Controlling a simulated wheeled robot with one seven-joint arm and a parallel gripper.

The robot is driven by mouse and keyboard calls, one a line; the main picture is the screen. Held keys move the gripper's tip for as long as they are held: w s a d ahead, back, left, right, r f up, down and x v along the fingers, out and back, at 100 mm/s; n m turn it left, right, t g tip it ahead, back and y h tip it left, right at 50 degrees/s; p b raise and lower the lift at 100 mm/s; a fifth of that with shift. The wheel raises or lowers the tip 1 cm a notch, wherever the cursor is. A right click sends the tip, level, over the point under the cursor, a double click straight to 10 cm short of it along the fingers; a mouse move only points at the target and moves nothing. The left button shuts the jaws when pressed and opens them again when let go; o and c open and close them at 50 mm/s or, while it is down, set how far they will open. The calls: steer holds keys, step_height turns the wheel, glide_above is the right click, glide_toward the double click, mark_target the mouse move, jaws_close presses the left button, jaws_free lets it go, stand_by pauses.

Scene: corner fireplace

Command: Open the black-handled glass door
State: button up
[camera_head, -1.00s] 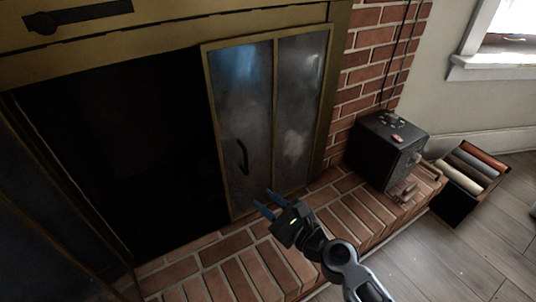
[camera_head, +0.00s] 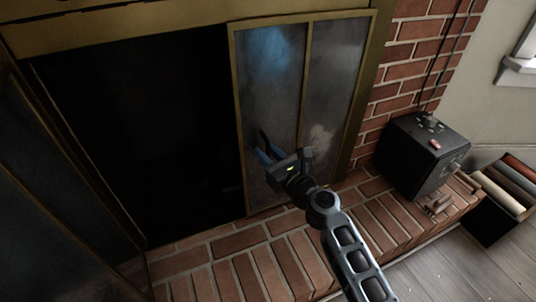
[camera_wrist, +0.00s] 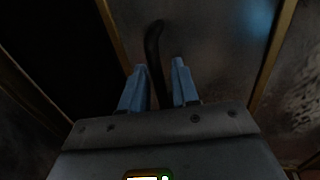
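The glass door (camera_head: 278,75) on the right of the firebox has a gold frame and smoky panes; it also shows in the wrist view (camera_wrist: 215,60). Its black curved handle (camera_wrist: 154,42) is upright near the door's left edge, and its upper part shows in the head view (camera_head: 264,136). My gripper (camera_head: 266,153) is at the handle. In the wrist view, its blue fingers (camera_wrist: 159,68) stand apart, one on each side of the handle's lower part. A gap shows beside the right finger; contact on the left is hard to tell. The handle's lower end is hidden.
The dark firebox opening (camera_head: 140,130) is left of the door. Another glass panel (camera_head: 45,190) stands at the far left. A brick hearth (camera_head: 235,265) runs below. A black box (camera_head: 420,155) sits on the hearth at right, with a crate of rolls (camera_head: 490,215) beyond it.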

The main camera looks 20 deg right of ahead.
steer(key=shift+c, duration=0.2)
jaws_close()
stand_by(0.4)
